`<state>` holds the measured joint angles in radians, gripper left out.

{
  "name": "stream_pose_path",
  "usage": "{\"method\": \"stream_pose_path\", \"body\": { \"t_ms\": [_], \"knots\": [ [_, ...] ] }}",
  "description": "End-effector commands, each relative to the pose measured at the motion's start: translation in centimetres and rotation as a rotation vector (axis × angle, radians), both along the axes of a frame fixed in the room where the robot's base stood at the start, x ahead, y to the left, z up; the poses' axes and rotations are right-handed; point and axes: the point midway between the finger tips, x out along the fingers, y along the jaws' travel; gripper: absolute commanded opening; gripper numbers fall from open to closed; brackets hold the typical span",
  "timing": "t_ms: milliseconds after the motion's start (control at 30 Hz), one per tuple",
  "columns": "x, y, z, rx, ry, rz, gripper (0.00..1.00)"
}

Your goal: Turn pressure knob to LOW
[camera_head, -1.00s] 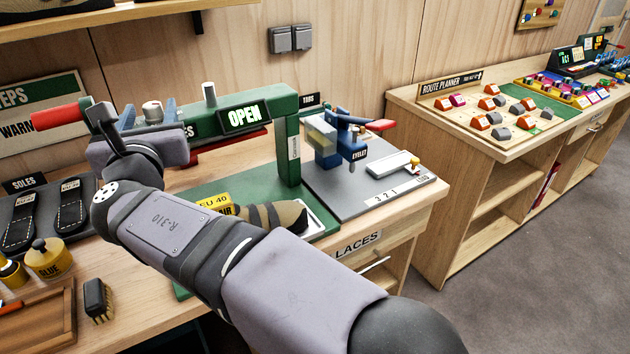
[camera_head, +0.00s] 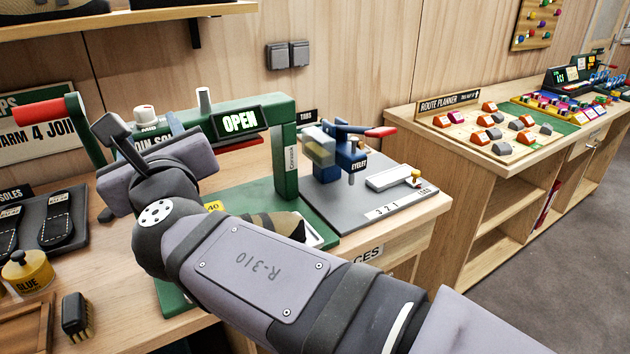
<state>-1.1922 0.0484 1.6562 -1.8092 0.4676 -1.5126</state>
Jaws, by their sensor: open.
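The pressure knob is probably the white round knob (camera_head: 145,112) on top of the green press (camera_head: 262,108), at the left. The word MID shows just below it; I cannot make out a pointer or any LOW mark. My gripper (camera_head: 143,143) is open, in front of and just below the knob in the picture. Its blue finger parts are mostly hidden behind its grey body. I see no contact with the knob, but cannot judge the gap in depth.
The press has a red-gripped lever (camera_head: 40,113) at left, a lit OPEN display (camera_head: 239,122) and a white-topped post (camera_head: 204,100). A striped shoe (camera_head: 262,224) lies under it, partly behind my arm. A blue eyelet tool (camera_head: 345,150) stands right.

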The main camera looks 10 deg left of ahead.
Motion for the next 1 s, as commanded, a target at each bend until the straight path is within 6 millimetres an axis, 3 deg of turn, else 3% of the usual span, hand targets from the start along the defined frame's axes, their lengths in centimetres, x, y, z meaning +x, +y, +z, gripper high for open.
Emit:
{"method": "stream_pose_path", "body": {
  "t_ms": [167,533,733,1000],
  "knots": [
    [0.3,-0.4,1.1,-0.056,-0.039,-0.018,0.46],
    [0.6,-0.4,6.4,0.000,-0.006,-0.029,0.46],
    [0.6,0.3,7.1,0.114,0.078,-0.012,0.46],
    [1.1,1.4,4.6,0.188,0.127,-0.002,0.46]
  ]
}}
